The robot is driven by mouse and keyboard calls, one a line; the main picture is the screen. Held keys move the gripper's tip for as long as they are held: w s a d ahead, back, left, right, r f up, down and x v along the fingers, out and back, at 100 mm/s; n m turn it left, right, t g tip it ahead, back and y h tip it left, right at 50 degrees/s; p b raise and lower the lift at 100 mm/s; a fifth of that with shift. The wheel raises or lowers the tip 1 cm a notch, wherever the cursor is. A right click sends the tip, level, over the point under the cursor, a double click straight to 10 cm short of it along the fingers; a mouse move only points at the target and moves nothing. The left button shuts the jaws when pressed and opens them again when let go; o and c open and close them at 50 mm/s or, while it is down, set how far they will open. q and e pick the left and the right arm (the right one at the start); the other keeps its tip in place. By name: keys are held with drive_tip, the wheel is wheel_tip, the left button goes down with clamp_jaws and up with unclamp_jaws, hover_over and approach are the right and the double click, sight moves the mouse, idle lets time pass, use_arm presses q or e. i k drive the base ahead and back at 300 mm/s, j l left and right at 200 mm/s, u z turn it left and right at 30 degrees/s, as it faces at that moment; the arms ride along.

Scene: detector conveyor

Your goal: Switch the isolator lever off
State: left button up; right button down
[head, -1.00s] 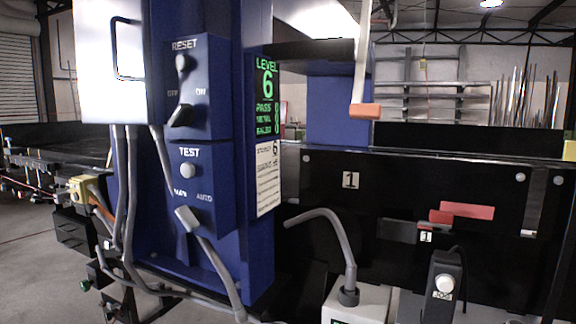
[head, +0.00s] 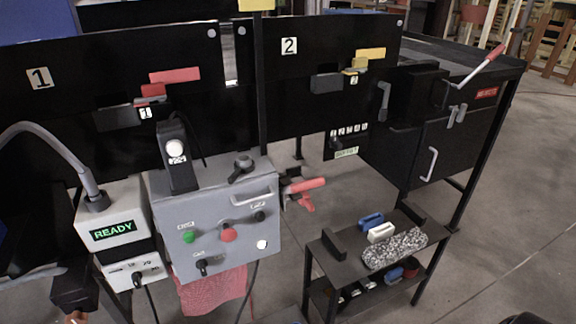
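A red-handled lever (head: 305,188) sticks out from the right side of the grey control box (head: 165,215); it looks like the isolator lever, though no label on it can be read. Its handle points right and slightly up, with a second red piece hanging just below. The box front carries a green button (head: 189,237), a red button (head: 229,234) and a white button (head: 262,244). A black rotary knob (head: 241,169) sits on its top. Neither of my grippers shows, and nothing touches the lever.
A white unit reading READY (head: 113,232) stands left of the box. A low black rack (head: 335,262) with small blocks stands to the right. A long red-gripped lever (head: 488,56) rises from the black reject cabinet (head: 440,150). A red cloth (head: 212,291) hangs below the box.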

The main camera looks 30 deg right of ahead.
sight(311, 182)
drive_tip(key=z, duration=1.05)
